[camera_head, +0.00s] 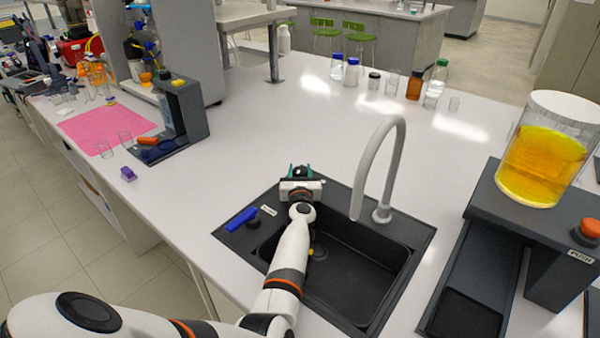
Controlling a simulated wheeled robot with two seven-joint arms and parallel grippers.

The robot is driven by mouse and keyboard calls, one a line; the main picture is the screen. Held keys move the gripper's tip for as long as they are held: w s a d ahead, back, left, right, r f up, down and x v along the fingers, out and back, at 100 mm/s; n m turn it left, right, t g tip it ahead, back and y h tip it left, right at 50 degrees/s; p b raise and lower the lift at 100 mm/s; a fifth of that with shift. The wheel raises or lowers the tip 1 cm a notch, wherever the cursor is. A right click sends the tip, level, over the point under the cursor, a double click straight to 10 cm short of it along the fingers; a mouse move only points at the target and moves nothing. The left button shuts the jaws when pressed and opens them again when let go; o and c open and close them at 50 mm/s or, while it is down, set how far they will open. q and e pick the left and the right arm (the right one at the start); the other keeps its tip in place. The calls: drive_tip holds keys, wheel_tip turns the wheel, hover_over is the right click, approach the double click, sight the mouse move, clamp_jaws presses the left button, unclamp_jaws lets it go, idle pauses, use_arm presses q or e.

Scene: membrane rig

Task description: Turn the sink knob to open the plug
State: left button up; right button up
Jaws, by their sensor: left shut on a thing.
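The black sink (412,232) is set into the white counter. A blue lever-like knob (241,219) sits on its left rim, beside a small white label (268,210). My left gripper (300,171) is over the sink's back left corner, apart from the blue knob. Its teal-tipped fingers are shut on a small dark thing, mostly hidden by the gripper body; I cannot tell whether it is another knob. A small yellow spot in the basin, beside my forearm, may be the plug (314,252), partly hidden. My right gripper is not in view.
A grey curved faucet (383,165) rises at the sink's back edge. A dark stand with a jar of yellow liquid (540,160) is at the right. Several bottles (414,85) stand behind. The counter left of the sink is mostly clear.

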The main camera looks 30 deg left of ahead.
use_arm(q)
drive_tip(key=shift+d+f+n+g+y+b, duration=0.1)
drive_tip(key=shift+f+n+g+y+b, duration=0.2)
drive_tip(key=shift+n+g+y+b, duration=0.7)
drive_tip(key=shift+r+n+g+y+b, duration=0.15)
drive_tip(key=shift+n+g+y+b, duration=0.4)
drive_tip(key=shift+y+b, duration=0.2)
drive_tip(key=o, duration=1)
drive_tip(key=shift+r, duration=0.1)
drive_tip(key=shift+c, duration=0.2)
